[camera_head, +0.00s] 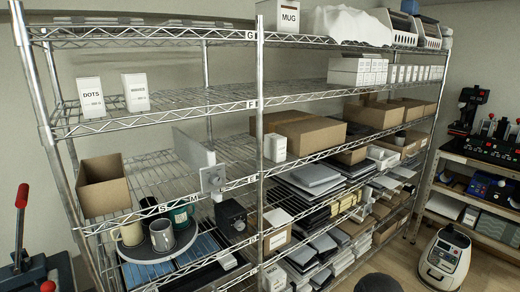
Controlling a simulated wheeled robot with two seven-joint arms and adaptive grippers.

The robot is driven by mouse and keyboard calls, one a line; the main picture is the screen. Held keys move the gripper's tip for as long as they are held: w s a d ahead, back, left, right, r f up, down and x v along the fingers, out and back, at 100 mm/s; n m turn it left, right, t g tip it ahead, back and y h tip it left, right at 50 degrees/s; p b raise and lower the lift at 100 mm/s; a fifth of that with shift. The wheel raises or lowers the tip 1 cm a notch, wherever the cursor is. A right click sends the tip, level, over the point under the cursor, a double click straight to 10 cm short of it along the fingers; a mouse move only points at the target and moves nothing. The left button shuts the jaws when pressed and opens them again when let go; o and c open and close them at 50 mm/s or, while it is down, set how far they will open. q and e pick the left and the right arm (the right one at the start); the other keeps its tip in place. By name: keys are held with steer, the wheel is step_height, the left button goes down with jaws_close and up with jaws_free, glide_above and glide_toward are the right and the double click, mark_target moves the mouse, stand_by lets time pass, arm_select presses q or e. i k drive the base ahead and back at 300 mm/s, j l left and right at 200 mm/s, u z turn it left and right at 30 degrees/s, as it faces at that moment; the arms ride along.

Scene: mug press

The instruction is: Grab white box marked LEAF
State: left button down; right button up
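No label in view can be read as LEAF. A white box (135,92) with small print too blurred to read stands upright on the second shelf at left. Next to it stands a white box marked DOTS (91,97). A white box marked MUG (280,16) stands on the top shelf, cut off by the upper picture edge. A small white box (274,147) stands on the middle shelf beside the front post, its label unreadable. Neither of my grippers shows.
The wire shelf rack (185,115) fills the view. An open cardboard box (103,186) and a round tray (150,250) with several mugs stand lower left. A red-handled machine (38,262) is at bottom left. A white wheeled machine (445,258) stands on the floor at right.

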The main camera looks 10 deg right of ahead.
mark_target(275, 145)
steer(key=l+u, duration=0.1)
steer(key=u, duration=0.4)
steer(key=l+u, duration=0.1)
steer(key=u, duration=0.4)
steer(key=l+u, duration=0.15)
steer(key=u, duration=0.35)
steer(key=l+u, duration=0.15)
steer(key=u, duration=0.35)
steer(key=k+l+u, duration=0.2)
steer(key=l+u, duration=0.2)
steer(key=l, duration=0.2)
steer(key=k+l+u, duration=0.7)
steer(key=l+u, duration=0.15)
steer(key=l, duration=0.15)
steer(key=k+l+u, duration=0.45)
steer(key=j, duration=0.1)
